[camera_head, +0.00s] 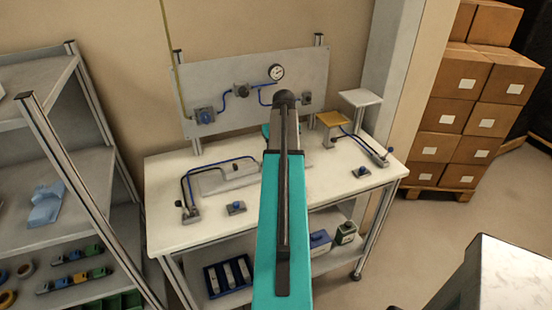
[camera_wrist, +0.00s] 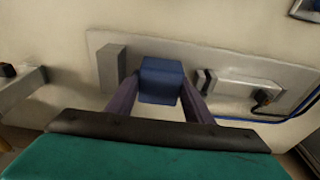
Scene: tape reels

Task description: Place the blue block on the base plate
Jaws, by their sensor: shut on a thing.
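The blue block (camera_wrist: 161,80) is between the two fingers of my gripper (camera_wrist: 160,90) in the wrist view, and the fingers are shut on it. The grey base plate (camera_wrist: 230,62) lies behind and below the block in that view. I cannot tell whether the block touches the plate. In the head view the base plate (camera_head: 211,184) lies on the white table, partly hidden by my arm. My arm also hides the gripper and the block there.
An upright grey block (camera_wrist: 111,68) stands left of the held block, and a low grey bar (camera_wrist: 248,94) lies to the right. Blue and black tubing (camera_head: 222,163) with fittings crosses the white table (camera_head: 180,235). A yellow-topped stand (camera_head: 333,119) is at the right.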

